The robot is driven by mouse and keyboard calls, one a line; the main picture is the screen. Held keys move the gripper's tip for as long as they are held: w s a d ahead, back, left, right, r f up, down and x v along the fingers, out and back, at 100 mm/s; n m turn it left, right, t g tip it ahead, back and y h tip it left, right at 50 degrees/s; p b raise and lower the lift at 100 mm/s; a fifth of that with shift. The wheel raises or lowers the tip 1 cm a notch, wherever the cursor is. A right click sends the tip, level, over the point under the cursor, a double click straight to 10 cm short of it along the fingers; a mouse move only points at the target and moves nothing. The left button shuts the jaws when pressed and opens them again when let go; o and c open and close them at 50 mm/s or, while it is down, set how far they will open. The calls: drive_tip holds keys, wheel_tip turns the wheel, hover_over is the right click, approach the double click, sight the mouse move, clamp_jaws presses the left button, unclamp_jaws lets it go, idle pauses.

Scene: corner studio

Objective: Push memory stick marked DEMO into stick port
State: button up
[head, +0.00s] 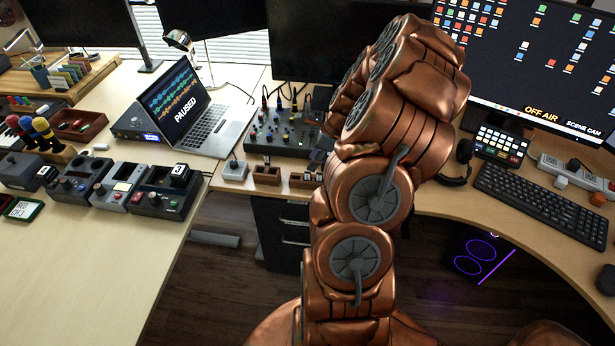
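My copper-coloured arm fills the middle of the head view, and my gripper is hidden, so its opening and contents do not show. No DEMO marking is legible on anything. Small wooden holders, one left (266,174) and one right (304,181), stand at the front edge of the desk; what they hold is too small to tell. I cannot tell which opening is the stick port.
A mixer (275,135), a grey box with a knob (235,170) and several pedal-like devices (117,187) crowd the left and middle desk. A keyboard (535,200) lies right. The front left desktop is clear.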

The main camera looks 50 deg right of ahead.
sight(308, 172)
drive_tip(key=shift+f, duration=0.15)
drive_tip(key=shift+w+a+f+p, duration=0.15)
drive_tip(key=shift+a+f+p, duration=0.1)
drive_tip(key=shift+f+p, duration=0.3)
drive_tip(key=shift+p+x, duration=0.55)
drive_tip(key=shift+x, duration=1.35)
drive_tip(key=shift+c, duration=0.3)
clamp_jaws()
